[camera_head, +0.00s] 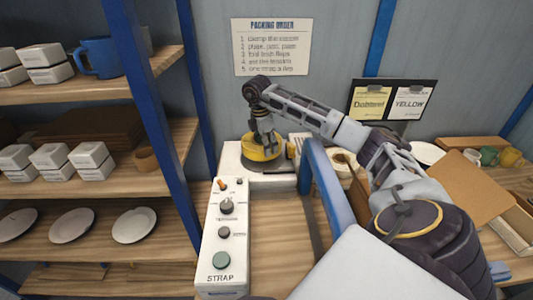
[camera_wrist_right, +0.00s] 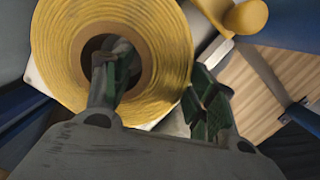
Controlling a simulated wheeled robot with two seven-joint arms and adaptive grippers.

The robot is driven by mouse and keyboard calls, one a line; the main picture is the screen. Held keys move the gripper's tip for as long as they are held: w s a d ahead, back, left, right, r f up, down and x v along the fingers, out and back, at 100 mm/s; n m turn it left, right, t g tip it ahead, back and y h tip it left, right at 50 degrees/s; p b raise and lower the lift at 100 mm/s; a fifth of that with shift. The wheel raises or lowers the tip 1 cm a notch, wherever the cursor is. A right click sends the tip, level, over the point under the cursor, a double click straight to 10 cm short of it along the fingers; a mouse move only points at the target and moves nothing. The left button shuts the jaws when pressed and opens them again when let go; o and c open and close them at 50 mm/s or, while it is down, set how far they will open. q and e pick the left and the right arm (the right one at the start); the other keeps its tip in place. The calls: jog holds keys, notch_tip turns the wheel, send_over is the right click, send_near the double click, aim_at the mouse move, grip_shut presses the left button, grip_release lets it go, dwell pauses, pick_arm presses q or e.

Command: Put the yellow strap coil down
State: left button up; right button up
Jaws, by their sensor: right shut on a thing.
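The yellow strap coil (camera_head: 257,155) is at the white machine's back end in the head view, just below my right gripper (camera_head: 266,138). In the right wrist view the coil (camera_wrist_right: 60,62) fills the upper left, with a brown core. One finger of my right gripper (camera_wrist_right: 158,75) sits inside the core and the other lies outside the coil, so the gripper is shut on its wall. A white surface shows beneath the coil; I cannot tell whether they touch. My left gripper is not in view.
A white control panel (camera_head: 222,240) with knobs, marked STRAP, stands in front of the coil. A blue arch (camera_head: 328,190) rises right of it. Shelves with plates (camera_head: 134,225), boxes and a blue mug (camera_head: 100,57) stand left. Yellow and white cards (camera_head: 371,103) hang behind my arm.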

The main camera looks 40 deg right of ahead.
dwell(0.3)
jog(key=shift+f, duration=1.9)
jog(key=shift+f, duration=0.1)
jog(key=o, duration=1.4)
jog(key=shift+o, duration=0.2)
jog(key=shift+w+a+r+p, duration=0.15)
jog(key=shift+a+r, duration=0.15)
jog(key=shift+r, duration=1.7)
jog(key=shift+a+r+p, duration=0.1)
jog(key=shift+a+r, duration=0.15)
jog(key=shift+r, duration=1.75)
jog(key=shift+w+a+r+p, duration=0.15)
jog(key=shift+a+r, duration=0.15)
jog(key=shift+r, duration=1.7)
